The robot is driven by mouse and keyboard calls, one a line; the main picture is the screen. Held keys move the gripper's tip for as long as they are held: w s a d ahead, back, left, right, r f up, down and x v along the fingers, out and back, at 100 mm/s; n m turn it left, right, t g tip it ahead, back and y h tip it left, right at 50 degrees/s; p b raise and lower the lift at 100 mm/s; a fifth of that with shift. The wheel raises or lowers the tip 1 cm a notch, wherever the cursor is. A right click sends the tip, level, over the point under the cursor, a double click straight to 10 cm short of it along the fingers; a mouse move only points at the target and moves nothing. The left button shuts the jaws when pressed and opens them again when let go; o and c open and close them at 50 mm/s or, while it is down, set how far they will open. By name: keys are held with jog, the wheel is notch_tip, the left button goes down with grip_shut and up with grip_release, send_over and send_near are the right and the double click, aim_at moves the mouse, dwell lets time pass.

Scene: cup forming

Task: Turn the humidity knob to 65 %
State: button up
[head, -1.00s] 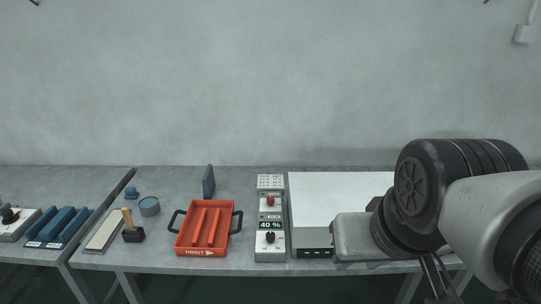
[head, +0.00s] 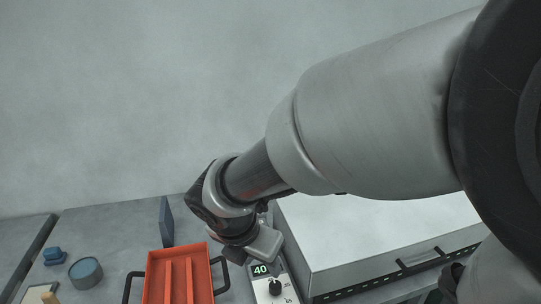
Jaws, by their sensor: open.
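The control panel (head: 262,290) is a narrow pale box at the bottom of the head view, partly cut off by the frame edge. Its small display (head: 260,269) shows green digits reading 40. My gripper (head: 264,246) is just above and behind the display, over the upper part of the panel, and hides the red knob there. It is open and holds nothing that I can see. Its fingertips are hard to make out.
A white-topped box (head: 380,240) with a front handle stands right of the panel. An orange tray (head: 208,268) with dark handles is close on the left. A dark upright plate (head: 166,222), a round blue-grey tin (head: 86,272) and a small blue item (head: 54,256) are farther left.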

aim_at(275, 285)
jog(key=b+x, duration=0.2)
jog(key=x, duration=0.6)
jog(key=b+x, duration=0.3)
jog(key=x, duration=0.6)
jog(key=shift+w, duration=0.25)
jog(key=shift+c, duration=0.4)
jog(key=c, duration=1)
jog(key=shift+o, duration=0.2)
